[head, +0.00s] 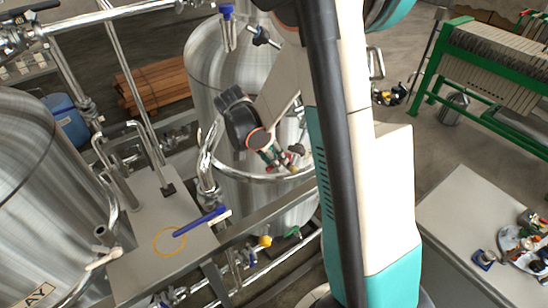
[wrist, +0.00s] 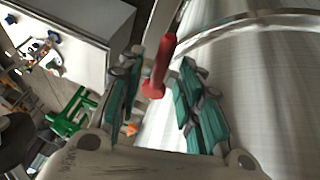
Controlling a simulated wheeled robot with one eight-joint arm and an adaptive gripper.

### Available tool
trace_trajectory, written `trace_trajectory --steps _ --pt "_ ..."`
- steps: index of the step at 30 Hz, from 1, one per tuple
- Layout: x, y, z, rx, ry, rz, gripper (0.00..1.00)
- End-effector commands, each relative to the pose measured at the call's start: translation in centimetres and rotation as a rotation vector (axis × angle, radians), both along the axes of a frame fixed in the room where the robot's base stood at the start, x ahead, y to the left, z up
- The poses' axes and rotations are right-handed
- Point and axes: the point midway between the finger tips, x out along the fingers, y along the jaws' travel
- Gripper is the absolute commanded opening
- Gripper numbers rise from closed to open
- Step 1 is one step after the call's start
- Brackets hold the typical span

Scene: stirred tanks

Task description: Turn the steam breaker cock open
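A red handle (wrist: 158,68), seemingly that of the steam breaker cock, stands between my fingers in the wrist view. No label on it can be read. My gripper (wrist: 162,72) is open, with one teal finger pad on each side of the handle and a gap visible on both sides. In the head view my gripper (head: 279,162) is by the curved pipe at the front of the middle steel tank, and a bit of the red handle (head: 297,149) shows beside it. The valve body is mostly hidden by my gripper and arm.
The middle tank (head: 207,62) has a curved steel pipe (head: 245,176) around its front. A blue-handled lever (head: 203,222) lies over a grey plate at lower left. A yellow valve handle (head: 265,241) is below. A grey bench (head: 470,215) stands at right.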

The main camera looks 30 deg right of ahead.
Motion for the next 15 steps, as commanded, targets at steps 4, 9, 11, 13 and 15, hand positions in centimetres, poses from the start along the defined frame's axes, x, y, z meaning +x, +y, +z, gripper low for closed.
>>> trace_trajectory --steps 4,9,11,13,15 --pt "0.00 0.01 0.02 0.000 0.000 0.000 0.31" --pt "0.00 0.01 0.03 0.000 0.000 0.000 0.00" --pt "0.01 0.02 0.02 0.000 0.000 0.000 0.00" --pt "0.01 0.02 0.02 0.000 0.000 0.000 0.00" --pt "-0.04 0.02 -0.01 0.000 0.000 0.007 0.00"
